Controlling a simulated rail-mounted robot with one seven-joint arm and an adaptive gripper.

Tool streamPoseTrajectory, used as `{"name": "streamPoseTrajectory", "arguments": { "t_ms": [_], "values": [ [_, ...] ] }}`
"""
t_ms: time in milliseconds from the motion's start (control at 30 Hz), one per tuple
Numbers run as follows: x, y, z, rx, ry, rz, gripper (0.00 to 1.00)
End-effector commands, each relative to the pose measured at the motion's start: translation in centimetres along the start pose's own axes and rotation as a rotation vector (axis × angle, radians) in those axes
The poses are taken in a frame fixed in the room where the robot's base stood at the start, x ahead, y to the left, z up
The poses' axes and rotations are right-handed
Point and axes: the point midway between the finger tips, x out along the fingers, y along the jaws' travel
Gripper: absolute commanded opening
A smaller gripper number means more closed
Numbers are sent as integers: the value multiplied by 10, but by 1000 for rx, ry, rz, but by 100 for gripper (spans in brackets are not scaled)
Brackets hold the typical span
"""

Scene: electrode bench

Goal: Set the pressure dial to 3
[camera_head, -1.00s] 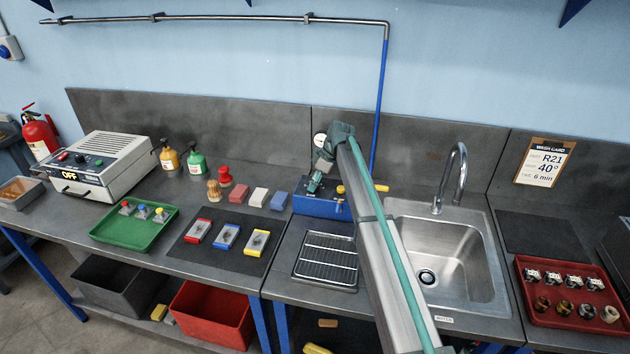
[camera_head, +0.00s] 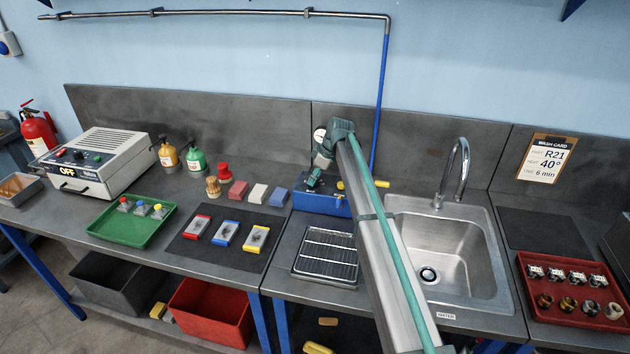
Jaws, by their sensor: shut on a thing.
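A yellow lever (camera_head: 381,184) shows right of my arm.
The steel sink (camera_head: 455,260) and tap (camera_head: 455,165) are on the right. Red, white and blue blocks (camera_head: 258,194) stand close on the left. A wash card (camera_head: 541,159) hangs at the right.

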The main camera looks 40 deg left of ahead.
Motion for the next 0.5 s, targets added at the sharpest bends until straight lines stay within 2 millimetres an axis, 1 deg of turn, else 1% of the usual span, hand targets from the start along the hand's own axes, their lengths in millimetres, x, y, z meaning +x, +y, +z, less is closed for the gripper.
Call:
{"name": "streamPoseTrajectory", "arguments": {
  "t_ms": [100, 500],
  "values": [
    [4, -2, 2, 84, 2, 38, 0],
    [3, -3, 1, 430, 1, 182, 0]
  ]
}}
